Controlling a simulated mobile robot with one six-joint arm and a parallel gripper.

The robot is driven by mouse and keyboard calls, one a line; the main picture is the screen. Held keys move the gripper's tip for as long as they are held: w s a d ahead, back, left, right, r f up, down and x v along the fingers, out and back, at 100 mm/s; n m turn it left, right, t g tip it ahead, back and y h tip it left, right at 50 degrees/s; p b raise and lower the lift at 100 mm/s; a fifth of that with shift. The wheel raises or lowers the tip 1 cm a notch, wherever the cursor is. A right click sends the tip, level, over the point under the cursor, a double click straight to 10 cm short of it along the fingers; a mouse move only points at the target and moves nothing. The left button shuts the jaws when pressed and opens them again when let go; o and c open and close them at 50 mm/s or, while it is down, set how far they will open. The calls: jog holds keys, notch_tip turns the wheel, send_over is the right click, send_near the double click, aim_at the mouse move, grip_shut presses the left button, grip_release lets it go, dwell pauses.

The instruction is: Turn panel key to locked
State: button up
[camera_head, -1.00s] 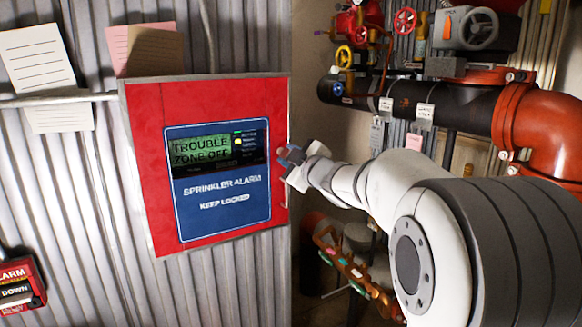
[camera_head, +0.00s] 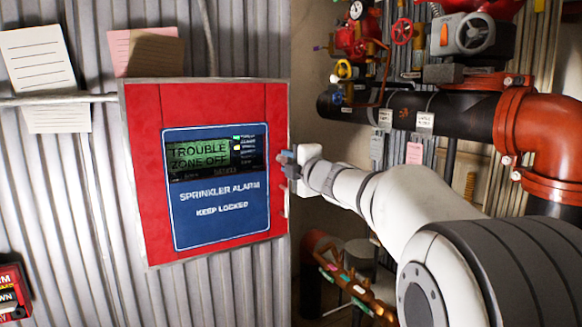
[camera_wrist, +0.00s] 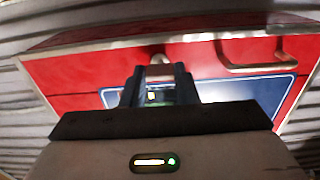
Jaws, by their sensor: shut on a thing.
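The red alarm panel (camera_head: 142,190) hangs on the corrugated wall, with a blue face reading "SPRINKLER ALARM KEEP LOCKED". Its green display (camera_head: 198,154) reads "TROUBLE ZONE OFF". My gripper (camera_head: 286,160) is at the panel's right edge. In the wrist view my gripper (camera_wrist: 158,78) is shut on a small pale piece, seemingly the panel key (camera_wrist: 159,61), at the red side of the box. The fingers hide most of it, and its turn angle cannot be read. A metal handle (camera_wrist: 252,68) is on the same side, to the right of the fingers.
Black and red pipes (camera_head: 457,112) with valves run behind my arm at right. A small red alarm box (camera_head: 12,292) is at lower left. Paper notes (camera_head: 40,58) hang at upper left. An orange valve piece (camera_head: 345,280) is low behind the panel.

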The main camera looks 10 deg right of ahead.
dwell(0.3)
jog(key=o, duration=1)
jog(key=v, duration=0.7)
jog(key=shift+s+d, duration=0.15)
jog(key=shift+s, duration=0.2)
